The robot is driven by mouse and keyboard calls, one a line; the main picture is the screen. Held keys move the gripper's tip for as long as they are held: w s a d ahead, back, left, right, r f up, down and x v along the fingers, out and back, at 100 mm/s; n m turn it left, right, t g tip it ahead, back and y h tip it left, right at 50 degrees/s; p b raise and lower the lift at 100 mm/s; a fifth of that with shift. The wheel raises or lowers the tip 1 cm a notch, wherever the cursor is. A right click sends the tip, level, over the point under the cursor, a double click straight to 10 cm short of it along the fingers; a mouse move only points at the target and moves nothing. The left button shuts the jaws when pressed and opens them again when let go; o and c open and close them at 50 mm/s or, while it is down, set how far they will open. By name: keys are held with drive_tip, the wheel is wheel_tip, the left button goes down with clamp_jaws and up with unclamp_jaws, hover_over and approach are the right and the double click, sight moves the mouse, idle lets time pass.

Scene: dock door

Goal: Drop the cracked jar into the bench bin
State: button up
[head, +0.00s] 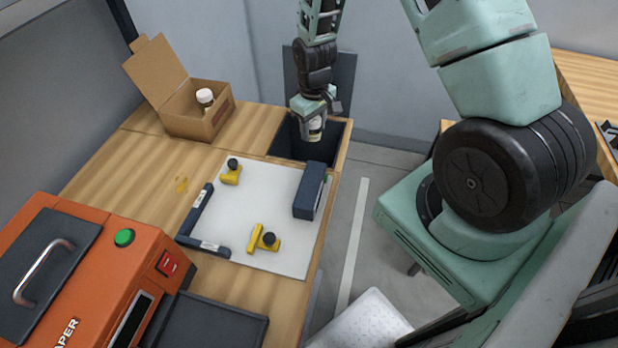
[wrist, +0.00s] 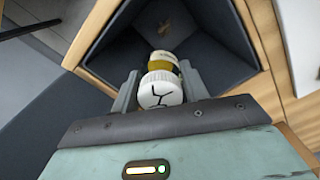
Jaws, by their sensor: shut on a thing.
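The cracked jar (wrist: 160,90) has a white lid with a dark crack line across it, and yellow shows on its body beyond the lid. My gripper (wrist: 160,88) is shut on the jar, with one finger on each side. In the head view my gripper (head: 315,132) points down over the bench bin (head: 290,143), a dark square opening at the bench's far right corner. The wrist view shows the bin's dark inner walls (wrist: 215,45) around and beyond the jar. Most of the bin floor is hidden.
An open cardboard box (head: 195,122) with a white-lidded jar (head: 205,97) stands at the back left. A white board (head: 250,215) carries yellow clamps (head: 265,240) and a dark block (head: 310,190) near the bin. An orange machine (head: 95,270) fills the front left.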

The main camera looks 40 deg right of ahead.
drive_tip(key=shift+f, duration=0.65)
drive_tip(key=o, duration=1.1)
drive_tip(key=shift+r, duration=0.1)
wheel_tip(320, 180, up, 17)
drive_tip(key=shift+r+b, duration=0.15)
drive_tip(key=shift+b, duration=1.1)
